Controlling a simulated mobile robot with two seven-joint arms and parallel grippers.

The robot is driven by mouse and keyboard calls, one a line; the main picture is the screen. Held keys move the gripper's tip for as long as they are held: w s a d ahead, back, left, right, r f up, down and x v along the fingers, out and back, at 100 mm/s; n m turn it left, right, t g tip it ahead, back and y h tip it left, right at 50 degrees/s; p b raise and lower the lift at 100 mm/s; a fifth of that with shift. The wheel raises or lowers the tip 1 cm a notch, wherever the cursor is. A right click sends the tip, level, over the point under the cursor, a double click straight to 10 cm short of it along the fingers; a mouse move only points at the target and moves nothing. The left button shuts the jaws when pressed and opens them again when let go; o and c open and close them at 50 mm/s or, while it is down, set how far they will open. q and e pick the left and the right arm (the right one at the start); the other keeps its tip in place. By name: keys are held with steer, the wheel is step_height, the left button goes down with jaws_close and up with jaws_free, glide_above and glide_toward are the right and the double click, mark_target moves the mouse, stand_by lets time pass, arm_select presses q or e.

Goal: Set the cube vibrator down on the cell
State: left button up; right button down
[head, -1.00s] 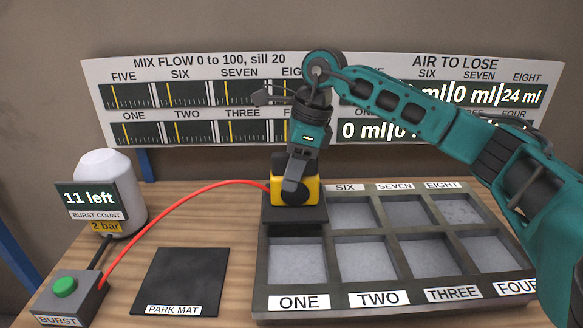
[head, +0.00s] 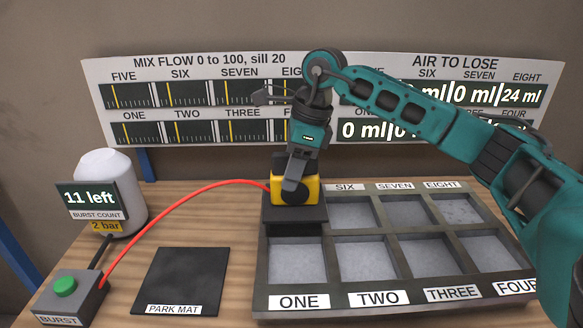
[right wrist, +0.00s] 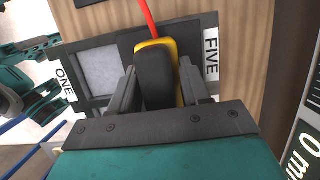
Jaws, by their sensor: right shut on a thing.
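The cube vibrator (head: 292,189) is a yellow and black block on a dark square plate, with a red hose joined to its left side. It is upright over the back left cell of the mould tray (head: 262,290), behind cell ONE. In the right wrist view, the vibrator (right wrist: 155,75) is beside the label FIVE (right wrist: 211,47). My right gripper (head: 292,180) points down and is shut on the vibrator, with a finger on each side. The plate hides that cell, and I cannot tell whether it touches the tray rim.
The empty park mat (head: 182,280) lies left of the tray. A burst button box (head: 66,292) and white tank (head: 108,180) reading 11 left stand at the left. The red hose (head: 165,212) arches across to the vibrator. A gauge board (head: 220,95) stands behind.

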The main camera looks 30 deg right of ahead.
steer(key=shift+f+b, duration=0.85)
steer(key=shift+f, duration=0.2)
steer(key=c, duration=0.7)
jaws_free()
steer(key=shift+o, duration=1.2)
steer(key=shift+f, duration=0.15)
steer(key=p+v, duration=0.1)
steer(key=v, duration=1.2)
steer(key=shift+s, duration=0.1)
